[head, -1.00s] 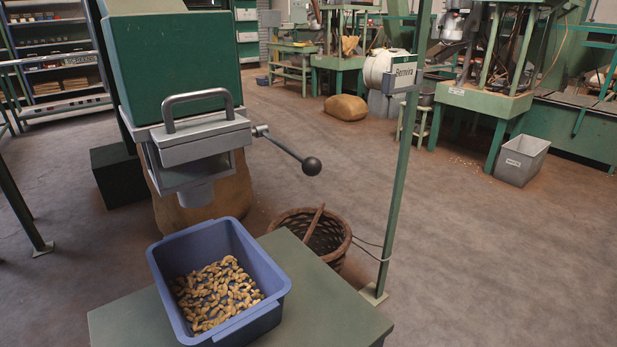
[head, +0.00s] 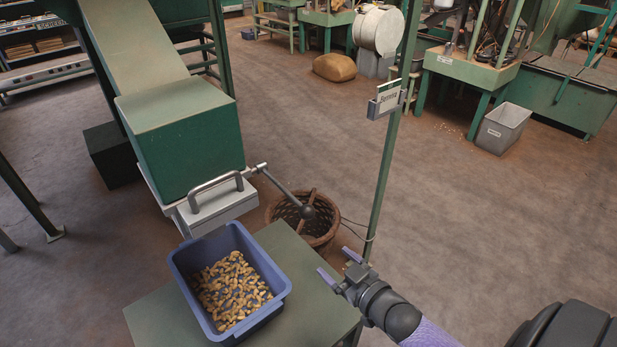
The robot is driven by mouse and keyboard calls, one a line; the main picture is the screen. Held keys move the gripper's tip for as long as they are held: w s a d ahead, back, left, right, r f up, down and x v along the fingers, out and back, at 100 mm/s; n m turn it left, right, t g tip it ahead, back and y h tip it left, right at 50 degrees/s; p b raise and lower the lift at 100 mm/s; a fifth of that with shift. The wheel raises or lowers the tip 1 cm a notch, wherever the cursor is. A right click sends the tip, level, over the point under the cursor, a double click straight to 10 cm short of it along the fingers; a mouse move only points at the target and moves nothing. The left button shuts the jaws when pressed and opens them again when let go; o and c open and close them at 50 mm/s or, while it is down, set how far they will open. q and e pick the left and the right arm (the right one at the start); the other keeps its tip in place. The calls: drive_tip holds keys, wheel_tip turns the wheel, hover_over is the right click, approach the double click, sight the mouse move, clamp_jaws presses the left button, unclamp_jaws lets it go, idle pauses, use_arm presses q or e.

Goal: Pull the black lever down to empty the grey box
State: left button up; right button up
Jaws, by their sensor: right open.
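The black lever (head: 284,188) is a metal rod with a dark ball knob (head: 307,212). It sticks out from the right side of the grey box (head: 215,207), which has a grey handle on top and sits under a green hopper (head: 187,145). The lever slants down to the right, and its knob shows in front of a wicker basket. My right gripper (head: 339,267) is open and empty, below and to the right of the knob, apart from it. The box's outlet is hidden behind the blue bin. My left gripper is not in view.
The wicker basket (head: 324,240) is on the floor behind the table. A green post (head: 384,190) with a label stands to the right.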

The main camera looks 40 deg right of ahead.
drive_tip(key=t+y, duration=0.1)
drive_tip(key=t, duration=0.1)
approach(312, 217)
drive_tip(key=w, duration=0.4)
drive_tip(key=shift+n, duration=0.3)
drive_tip(key=w+b, duration=0.1)
drive_tip(key=w, duration=0.2)
drive_tip(key=w+b, duration=0.1)
drive_tip(key=w, duration=0.2)
drive_tip(key=w+b, duration=0.1)
drive_tip(key=w, duration=0.2)
drive_tip(key=shift+a+f, duration=0.1)
drive_tip(key=shift+a, duration=0.3)
drive_tip(key=shift+w, duration=0.3)
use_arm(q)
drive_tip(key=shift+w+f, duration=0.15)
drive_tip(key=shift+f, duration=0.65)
use_arm(e)
drive_tip(key=c, duration=0.4)
clamp_jaws()
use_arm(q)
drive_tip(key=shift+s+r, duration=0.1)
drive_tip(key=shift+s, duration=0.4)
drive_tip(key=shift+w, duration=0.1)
